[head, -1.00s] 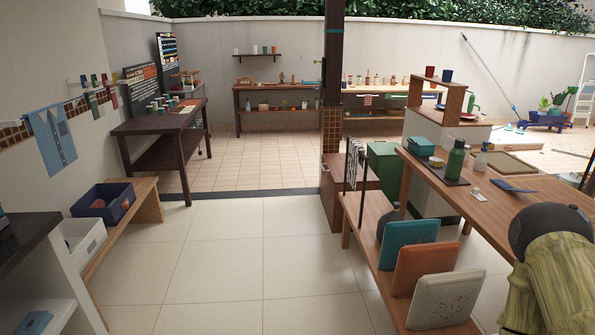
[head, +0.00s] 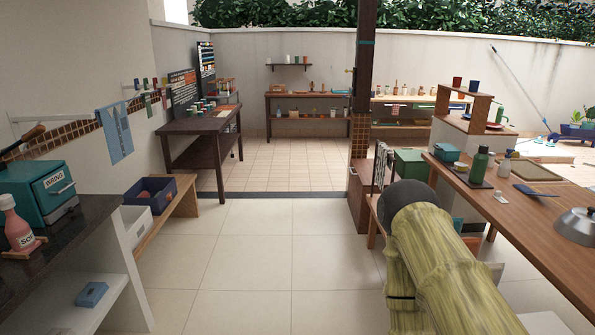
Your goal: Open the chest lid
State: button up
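No thing is clearly marked as the chest. A brown wooden box (head: 359,205) stands low at the foot of the pillar, partly hidden by my arm. Behind it to the right is a green box (head: 408,163) with a flat, closed top, its lower part covered by my arm and the table. On the left counter is a teal box (head: 44,188) labelled WIRING with a front handle; it looks shut. My arm, in a yellow-green cover with a dark rounded joint, fills the lower right. My gripper is not in view.
The dark left counter (head: 72,237) holds a pink soap bottle (head: 15,224). A low bench (head: 163,208) stands behind it. The wooden table (head: 535,225) on the right bears a green bottle (head: 479,163) and a metal dome (head: 577,225). The tiled floor (head: 250,245) between is clear.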

aim_at(363, 169)
jog(key=u, duration=0.1)
jog(key=i, duration=3.1)
jog(key=z, duration=0.25)
jog(key=i, duration=2.5)
jog(key=z, duration=0.1)
